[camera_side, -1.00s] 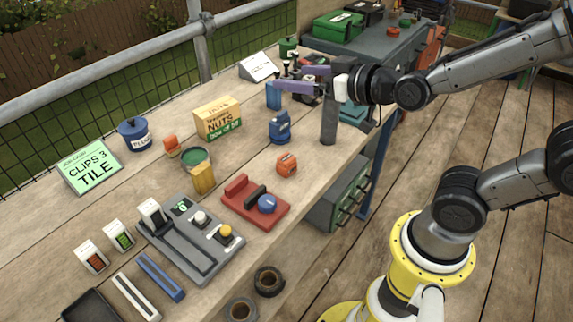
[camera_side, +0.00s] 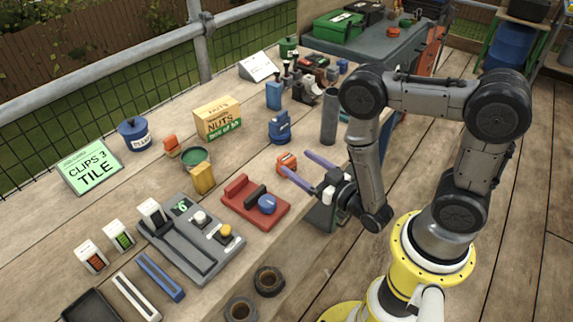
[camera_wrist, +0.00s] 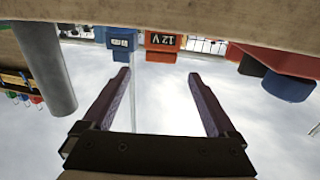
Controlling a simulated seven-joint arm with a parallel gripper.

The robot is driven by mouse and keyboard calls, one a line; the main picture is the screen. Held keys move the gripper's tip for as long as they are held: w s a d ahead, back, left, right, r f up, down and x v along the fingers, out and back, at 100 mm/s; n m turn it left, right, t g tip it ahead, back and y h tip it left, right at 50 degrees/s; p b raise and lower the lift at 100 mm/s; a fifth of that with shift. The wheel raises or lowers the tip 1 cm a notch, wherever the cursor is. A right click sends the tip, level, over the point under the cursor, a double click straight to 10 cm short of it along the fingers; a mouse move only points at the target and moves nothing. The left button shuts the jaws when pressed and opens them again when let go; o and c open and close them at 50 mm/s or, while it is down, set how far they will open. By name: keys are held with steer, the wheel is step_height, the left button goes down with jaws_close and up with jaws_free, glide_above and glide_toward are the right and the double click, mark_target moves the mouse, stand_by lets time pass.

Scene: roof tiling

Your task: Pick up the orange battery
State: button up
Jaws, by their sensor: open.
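The orange battery (camera_side: 285,162) is a small block on the wooden bench near its front edge. In the wrist view the orange battery (camera_wrist: 163,42) appears upside down with "12 V" on its face. My gripper (camera_side: 294,162) is open and empty, with its two purple fingers reaching over the bench edge toward the battery. In the wrist view the battery lies between the lines of the fingers of my gripper (camera_wrist: 160,74), just beyond the tips. One finger overlaps the battery's lower edge in the side view; I cannot tell whether they touch.
A grey post (camera_side: 329,117) stands to the right at the bench edge. A blue labelled block (camera_side: 280,127) is behind the battery. A red base with a blue knob (camera_side: 267,204) lies to the left front. Bare bench surrounds the battery.

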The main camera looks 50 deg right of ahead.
mark_target(291, 164)
steer(key=shift+f, duration=0.95)
steer(key=shift+w+f, duration=0.1)
steer(key=shift+w, duration=0.15)
steer(key=shift+w+d, duration=0.2)
steer(key=shift+w, duration=0.95)
steer(key=shift+w+d, duration=0.15)
steer(key=shift+w, duration=1)
jaws_close()
